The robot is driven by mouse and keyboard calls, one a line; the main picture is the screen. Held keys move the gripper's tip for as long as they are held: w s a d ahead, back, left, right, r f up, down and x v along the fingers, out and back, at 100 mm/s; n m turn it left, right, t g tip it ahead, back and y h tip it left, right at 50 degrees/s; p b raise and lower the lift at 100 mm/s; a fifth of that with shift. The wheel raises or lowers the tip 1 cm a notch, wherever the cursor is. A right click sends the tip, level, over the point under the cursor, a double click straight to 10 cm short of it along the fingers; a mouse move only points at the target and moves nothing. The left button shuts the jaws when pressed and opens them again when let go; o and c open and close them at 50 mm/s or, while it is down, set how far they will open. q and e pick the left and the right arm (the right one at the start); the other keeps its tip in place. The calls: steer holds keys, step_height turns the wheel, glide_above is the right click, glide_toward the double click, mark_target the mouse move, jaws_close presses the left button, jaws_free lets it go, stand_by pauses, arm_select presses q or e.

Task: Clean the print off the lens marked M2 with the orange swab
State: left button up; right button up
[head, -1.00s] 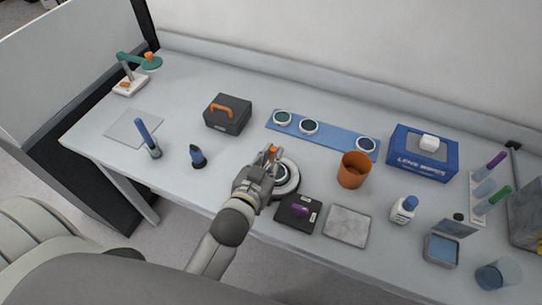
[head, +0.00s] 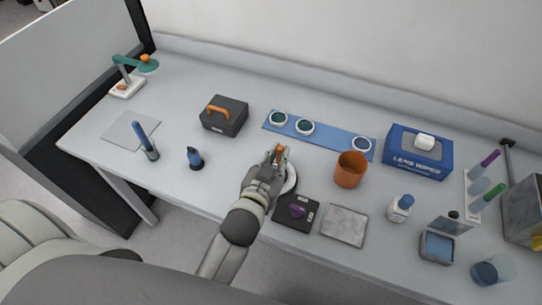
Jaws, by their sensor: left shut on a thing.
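My left gripper (head: 277,157) comes in from the front and is shut on a small orange thing (head: 281,149), likely the orange swab. Most of it is hidden between the fingers. The gripper is over a round white stand (head: 291,183), covering most of it; whether the swab touches anything there cannot be seen. Three round lenses with pale rims, left (head: 279,118), middle (head: 305,127) and right (head: 362,144), lie on a blue strip (head: 333,137) behind. No M2 mark or print is readable. My right gripper is not in view.
An orange cup (head: 351,170) stands right of the gripper. A black pad with a purple item (head: 297,211) and a marble-like plate (head: 344,225) lie in front. A dark case (head: 223,116), a blue wipes box (head: 419,153) and a white bottle (head: 400,208) stand around.

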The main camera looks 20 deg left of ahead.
arm_select(q)
steer(key=shift+d, duration=0.15)
steer(key=shift+f+b, duration=0.35)
steer(key=shift+f, duration=0.25)
stand_by(0.6)
steer(key=shift+s+a+r+p, duration=0.1)
steer(key=shift+s+a+p, duration=0.05)
steer(key=shift+a+p, duration=0.3)
steer(key=shift+s+a+p, duration=0.2)
steer(key=shift+a+p, duration=0.4)
steer(key=shift+s+a, duration=0.1)
steer(key=shift+a, duration=0.2)
steer(key=shift+r+p, duration=0.1)
steer(key=shift+p, duration=0.3)
steer(key=shift+r+p, duration=0.35)
steer(key=shift+p, duration=0.15)
